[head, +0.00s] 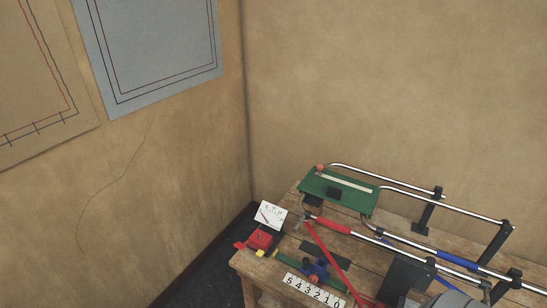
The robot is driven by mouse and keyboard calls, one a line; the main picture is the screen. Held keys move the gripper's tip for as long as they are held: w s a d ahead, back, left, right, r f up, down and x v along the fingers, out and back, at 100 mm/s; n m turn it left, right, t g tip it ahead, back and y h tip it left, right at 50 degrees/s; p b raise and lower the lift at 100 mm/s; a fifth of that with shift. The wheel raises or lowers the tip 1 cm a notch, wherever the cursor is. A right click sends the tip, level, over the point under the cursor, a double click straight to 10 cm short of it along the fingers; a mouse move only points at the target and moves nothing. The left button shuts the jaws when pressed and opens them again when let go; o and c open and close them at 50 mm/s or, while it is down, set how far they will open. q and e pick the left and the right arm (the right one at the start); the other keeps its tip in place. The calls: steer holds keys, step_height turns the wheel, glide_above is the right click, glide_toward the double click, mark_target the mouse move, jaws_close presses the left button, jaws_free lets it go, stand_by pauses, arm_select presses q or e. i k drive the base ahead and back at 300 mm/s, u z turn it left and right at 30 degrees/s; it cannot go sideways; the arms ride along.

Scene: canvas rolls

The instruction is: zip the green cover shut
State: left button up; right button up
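The green cover (352,198) lies flat at the far end of a metal-railed frame on the wooden table, right of the picture's middle. A pale straight strip runs along its length. I cannot tell which part is the zip pull or whether the zip is open or shut. Neither of my grippers can be made out in the head view.
The wooden table (249,263) holds the frame's chrome rails (450,227), with red (332,226) and blue (457,259) sleeves. A numbered white strip (314,289), a red object (260,239) and a white card (270,214) lie near its left side. Walls stand behind and left.

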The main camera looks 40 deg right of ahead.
mark_target(320, 166)
steer(key=z, duration=0.15)
steer(key=i, duration=0.85)
steer(key=z, duration=0.5)
